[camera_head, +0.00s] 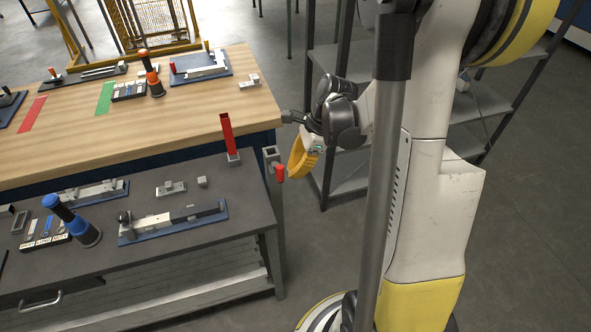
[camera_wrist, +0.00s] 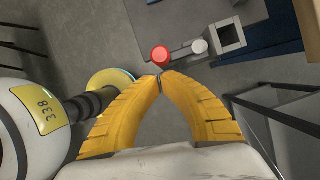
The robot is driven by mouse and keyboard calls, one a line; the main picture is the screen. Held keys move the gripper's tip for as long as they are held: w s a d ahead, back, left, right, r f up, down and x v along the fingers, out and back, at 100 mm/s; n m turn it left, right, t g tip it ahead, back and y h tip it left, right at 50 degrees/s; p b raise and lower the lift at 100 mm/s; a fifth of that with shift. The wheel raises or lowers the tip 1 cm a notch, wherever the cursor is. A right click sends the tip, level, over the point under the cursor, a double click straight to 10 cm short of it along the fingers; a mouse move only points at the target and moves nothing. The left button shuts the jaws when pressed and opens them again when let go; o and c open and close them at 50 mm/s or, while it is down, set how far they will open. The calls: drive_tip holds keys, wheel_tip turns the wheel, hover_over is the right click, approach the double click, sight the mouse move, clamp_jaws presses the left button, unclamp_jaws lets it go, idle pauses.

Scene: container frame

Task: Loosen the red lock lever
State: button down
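A red rounded knob (camera_head: 279,172), which looks like the end of the red lock lever, sits beside a square metal tube end (camera_head: 270,152) at the corner of the benches. In the wrist view the red knob (camera_wrist: 160,55) appears just beyond my fingertips, with a small grey cylinder (camera_wrist: 199,46) and the open square tube (camera_wrist: 229,34) to its right. My gripper (camera_head: 294,174) has yellow fingers and is right of the knob. In the wrist view its fingertips (camera_wrist: 161,78) meet with nothing visible between them. Whether they touch the knob is unclear.
A red upright channel piece (camera_head: 227,133) stands near the corner of the grey bench (camera_head: 110,262). Behind is a wooden-topped bench (camera_head: 190,112) with tools. Metal shelving (camera_head: 350,170) stands behind my arm. Open floor (camera_head: 530,220) lies to the right.

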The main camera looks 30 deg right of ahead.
drive_tip(key=shift+a, duration=0.1)
drive_tip(key=shift+a+m, duration=0.15)
drive_tip(key=shift+m, duration=0.25)
